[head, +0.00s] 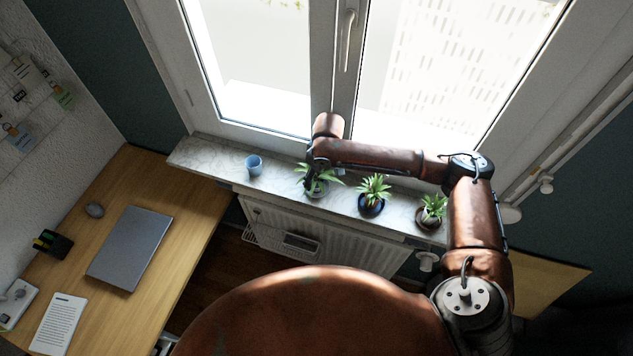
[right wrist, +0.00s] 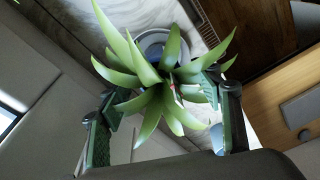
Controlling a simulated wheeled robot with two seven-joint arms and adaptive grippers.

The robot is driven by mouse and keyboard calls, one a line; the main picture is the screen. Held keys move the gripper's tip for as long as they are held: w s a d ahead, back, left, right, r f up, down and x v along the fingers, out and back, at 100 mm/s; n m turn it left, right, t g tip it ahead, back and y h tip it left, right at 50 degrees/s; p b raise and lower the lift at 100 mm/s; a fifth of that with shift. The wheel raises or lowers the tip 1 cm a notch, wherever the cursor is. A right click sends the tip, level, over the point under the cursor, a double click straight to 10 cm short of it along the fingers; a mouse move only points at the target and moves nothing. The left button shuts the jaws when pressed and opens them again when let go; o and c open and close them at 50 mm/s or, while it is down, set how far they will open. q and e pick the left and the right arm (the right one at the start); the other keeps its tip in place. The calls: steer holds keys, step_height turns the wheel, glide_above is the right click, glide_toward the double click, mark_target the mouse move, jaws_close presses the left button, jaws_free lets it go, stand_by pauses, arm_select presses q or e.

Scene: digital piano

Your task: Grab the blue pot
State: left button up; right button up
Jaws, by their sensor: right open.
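A small light-blue pot (head: 253,166), with no plant showing, stands upright on the left part of the windowsill. A dark blue pot (head: 371,207) with a green plant stands further right. My right gripper (head: 309,178) is over the leafy plant (head: 318,184) between these two pots. In the right wrist view my right gripper (right wrist: 165,105) is open, with the plant's leaves (right wrist: 160,90) between and in front of its fingers. A round grey pot rim (right wrist: 152,42) shows behind the leaves. The fingers hold nothing that I can see. My left gripper is not in view.
A plant in a dark brown pot (head: 430,219) stands at the sill's right end. The window (head: 345,60) closes off the marble sill (head: 200,158) behind. A radiator (head: 330,240) is below.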

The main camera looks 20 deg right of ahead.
step_height(320, 180, down, 2)
steer(key=shift+w+f, duration=0.1)
steer(key=shift+f, duration=0.1)
steer(key=c, duration=1.3)
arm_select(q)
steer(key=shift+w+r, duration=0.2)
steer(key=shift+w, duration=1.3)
arm_select(e)
steer(key=shift+c, duration=0.8)
